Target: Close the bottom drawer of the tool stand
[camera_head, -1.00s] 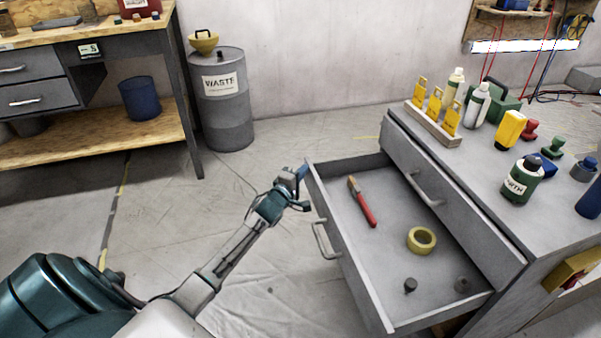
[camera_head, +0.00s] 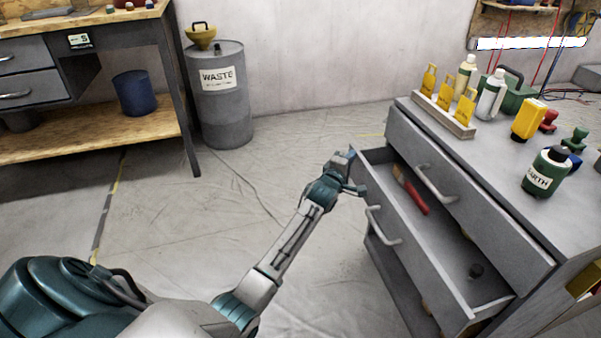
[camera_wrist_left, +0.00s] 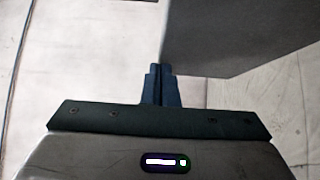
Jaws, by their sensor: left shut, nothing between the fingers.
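The grey tool stand (camera_head: 508,172) is at the right of the head view. Its upper drawer front (camera_head: 470,215) looks shut. The bottom drawer (camera_head: 420,262) below it is partly open, with a bar handle (camera_head: 382,226) on its front. My left gripper (camera_head: 346,160) is shut and empty at the far corner of that drawer's front, seemingly touching it. In the left wrist view my closed fingers (camera_wrist_left: 161,82) meet the lower corner of a grey panel (camera_wrist_left: 225,38), likely the drawer front. My right gripper is out of view.
A red-handled brush (camera_head: 412,190) and a small dark piece (camera_head: 476,270) lie in the drawer. Bottles, including a green one (camera_head: 545,172), and a yellow-tag rack (camera_head: 440,112) stand on top. A waste drum (camera_head: 220,110) is at the back. Sheeted floor is clear left of the stand.

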